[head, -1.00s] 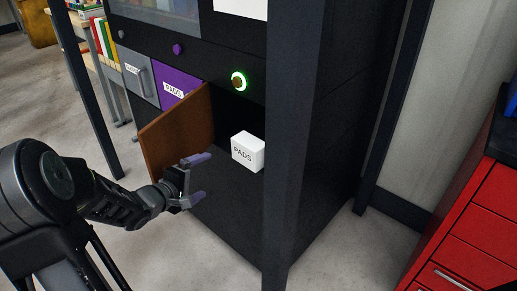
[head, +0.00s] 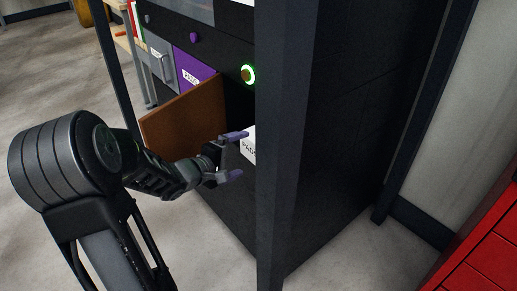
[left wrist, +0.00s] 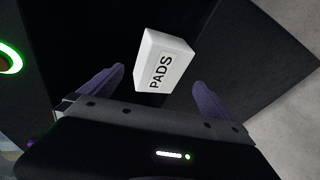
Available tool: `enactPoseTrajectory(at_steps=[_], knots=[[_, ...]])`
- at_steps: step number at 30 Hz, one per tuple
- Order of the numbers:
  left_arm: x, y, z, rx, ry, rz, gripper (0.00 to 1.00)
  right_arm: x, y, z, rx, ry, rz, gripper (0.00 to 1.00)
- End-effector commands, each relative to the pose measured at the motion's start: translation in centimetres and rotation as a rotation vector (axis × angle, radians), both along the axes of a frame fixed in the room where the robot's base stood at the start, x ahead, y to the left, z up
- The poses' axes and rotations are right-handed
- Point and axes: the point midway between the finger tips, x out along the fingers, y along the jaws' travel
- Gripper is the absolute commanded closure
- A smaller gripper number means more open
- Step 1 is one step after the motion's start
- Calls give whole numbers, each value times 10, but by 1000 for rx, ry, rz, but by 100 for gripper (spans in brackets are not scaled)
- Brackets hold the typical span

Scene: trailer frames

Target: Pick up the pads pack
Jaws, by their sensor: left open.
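The pads pack (head: 249,147) is a white box with a "PADS" label. In the head view it sits in the open compartment of the black cabinet, partly hidden by the dark corner post and my gripper. My left gripper (head: 236,155) is open, its purple fingers pointing toward the pack. In the left wrist view the pack (left wrist: 163,62) lies ahead, between the lines of the two spread fingers (left wrist: 157,90), with its label facing me. I cannot tell whether the fingers reach past its front face. My right gripper is not in view.
A brown door (head: 186,123) stands open left of the compartment. The black corner post (head: 280,140) rises close to the right of my gripper. A green-lit ring button (head: 248,75) is above. A red cabinet (head: 485,245) stands at the right.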

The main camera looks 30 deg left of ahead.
Motion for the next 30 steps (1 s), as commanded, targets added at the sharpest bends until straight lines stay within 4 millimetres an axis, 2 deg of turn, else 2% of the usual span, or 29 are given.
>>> enactPoseTrajectory(at_steps=[3, 13, 20, 24, 30], knots=[[9, -1, -4, 1, 0, -1, 0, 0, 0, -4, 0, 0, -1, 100], [11, -2, -6, 0, 0, -2, 0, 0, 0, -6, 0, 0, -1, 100], [38, -6, -22, 1, 1, -4, 0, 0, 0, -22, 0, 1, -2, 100], [53, -6, -25, 1, 1, -1, 0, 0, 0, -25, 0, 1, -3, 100], [56, -6, -24, -1, 0, 1, 0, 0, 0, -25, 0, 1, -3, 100]])
